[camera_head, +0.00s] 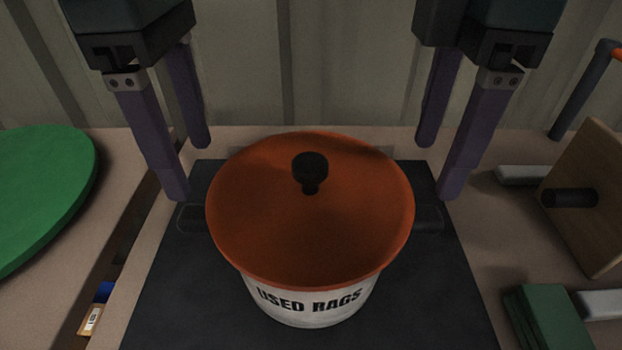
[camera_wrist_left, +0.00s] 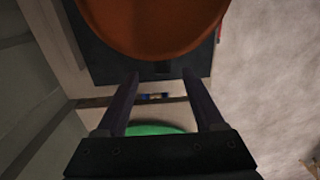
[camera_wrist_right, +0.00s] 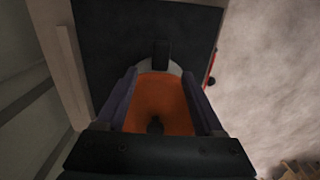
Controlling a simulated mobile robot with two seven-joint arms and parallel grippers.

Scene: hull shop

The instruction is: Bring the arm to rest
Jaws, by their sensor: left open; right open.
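A white pot (camera_head: 315,308) marked "USED RAGS" stands upright on a dark mat (camera_head: 420,310). Its orange lid (camera_head: 310,235) with a black knob (camera_head: 310,168) sits on top. A dark handle sticks out at the left (camera_head: 192,218) and another at the right (camera_head: 430,219). My left gripper (camera_head: 188,170) is open and empty, fingers pointing down near the left handle. My right gripper (camera_head: 440,168) is open and empty near the right handle. In the wrist views the lid (camera_wrist_left: 150,25) (camera_wrist_right: 160,98) shows; whether any finger touches a handle I cannot tell.
A green disc (camera_head: 40,185) lies at the left, with a small blue and orange item (camera_head: 97,310) in a gap beside it. At the right are a wooden board (camera_head: 595,200) with a dark peg, and green blocks (camera_head: 548,318). A ribbed wall stands behind.

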